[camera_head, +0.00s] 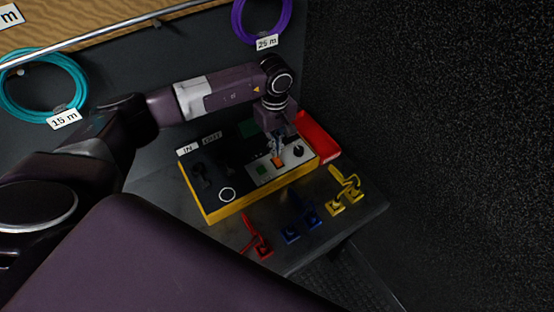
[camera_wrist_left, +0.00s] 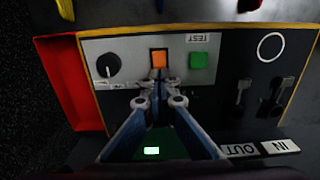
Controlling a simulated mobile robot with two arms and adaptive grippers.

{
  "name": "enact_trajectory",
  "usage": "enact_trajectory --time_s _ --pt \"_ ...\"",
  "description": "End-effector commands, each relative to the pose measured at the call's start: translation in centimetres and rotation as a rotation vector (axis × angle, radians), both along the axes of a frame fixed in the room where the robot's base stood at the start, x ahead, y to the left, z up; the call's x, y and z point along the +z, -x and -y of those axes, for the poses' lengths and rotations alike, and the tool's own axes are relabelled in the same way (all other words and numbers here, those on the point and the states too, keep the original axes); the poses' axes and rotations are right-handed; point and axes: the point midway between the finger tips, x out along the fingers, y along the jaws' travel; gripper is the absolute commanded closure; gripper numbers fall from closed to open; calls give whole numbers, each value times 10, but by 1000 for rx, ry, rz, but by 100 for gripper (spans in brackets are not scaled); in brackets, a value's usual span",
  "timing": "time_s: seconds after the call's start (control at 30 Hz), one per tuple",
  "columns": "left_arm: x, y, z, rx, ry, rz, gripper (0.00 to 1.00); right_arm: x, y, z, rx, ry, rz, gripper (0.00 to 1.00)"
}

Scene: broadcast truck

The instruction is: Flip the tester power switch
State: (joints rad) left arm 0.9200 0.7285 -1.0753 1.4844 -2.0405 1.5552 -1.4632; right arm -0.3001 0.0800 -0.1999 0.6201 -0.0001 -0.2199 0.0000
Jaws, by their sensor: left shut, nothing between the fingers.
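The tester (camera_head: 225,208) is a yellow-edged box with a dark top, standing on a grey table. Its light panel carries an orange switch (camera_head: 278,161), a green button (camera_head: 262,169) and a black knob (camera_head: 298,151). In the left wrist view the orange switch (camera_wrist_left: 159,59) sits between the knob (camera_wrist_left: 108,66) and the green button (camera_wrist_left: 199,60). My left gripper (camera_head: 277,147) is shut and empty, with its fingertips (camera_wrist_left: 158,80) right by the orange switch; I cannot tell whether they touch it. A lit display (camera_wrist_left: 152,150) shows between the fingers. My right gripper is not in view.
A red tray (camera_head: 318,137) adjoins the tester's far right side. Red (camera_head: 257,240), blue (camera_head: 302,222) and yellow (camera_head: 345,190) clips lie along the table's front. Teal (camera_head: 40,85) and purple (camera_head: 262,20) cable coils hang behind. A dark wall stands at right.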

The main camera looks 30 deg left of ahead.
Motion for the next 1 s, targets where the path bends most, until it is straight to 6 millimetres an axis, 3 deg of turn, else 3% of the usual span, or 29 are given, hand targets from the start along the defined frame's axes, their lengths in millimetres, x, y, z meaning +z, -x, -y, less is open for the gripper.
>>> enact_trajectory --time_s 1.0 --pt "-8 0 0 0 0 0 100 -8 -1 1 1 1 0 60"
